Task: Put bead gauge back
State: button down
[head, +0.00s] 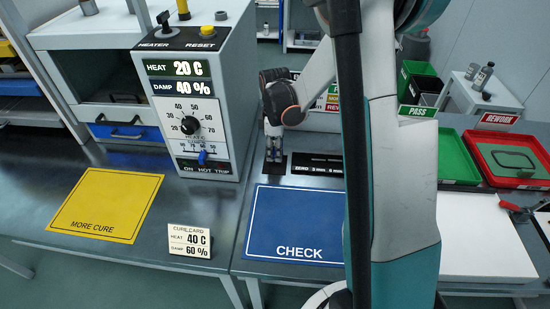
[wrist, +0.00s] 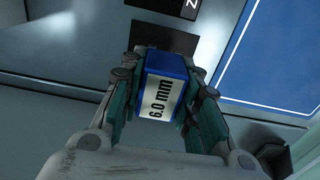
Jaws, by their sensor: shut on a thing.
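The bead gauge is a blue block with a white label reading 6.0 mm (wrist: 158,97). In the wrist view it sits between the two fingers of my gripper (wrist: 160,75), which is shut on it. In the head view my gripper (head: 273,152) points down over a small black pad (head: 277,169) behind the blue CHECK mat. The pad also shows beyond the gauge in the wrist view (wrist: 160,33). A black strip marked ZERO, 3 mm and 6 mm (head: 318,160) lies just right of it. I cannot tell whether the gauge touches the pad.
The blue CHECK mat (head: 292,222) and yellow MORE CURE mat (head: 105,205) are bare. A heater box (head: 200,95) stands left of my gripper, with a cure card (head: 189,240) in front. Green (head: 455,160) and red (head: 505,160) trays lie right; my arm hides the middle.

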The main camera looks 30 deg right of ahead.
jog(key=shift+f+b, duration=0.45)
jog(key=shift+f, duration=1.15)
jog(key=shift+f, duration=0.2)
jog(key=c, duration=1.2)
grip_release()
jog(key=shift+r, duration=0.15)
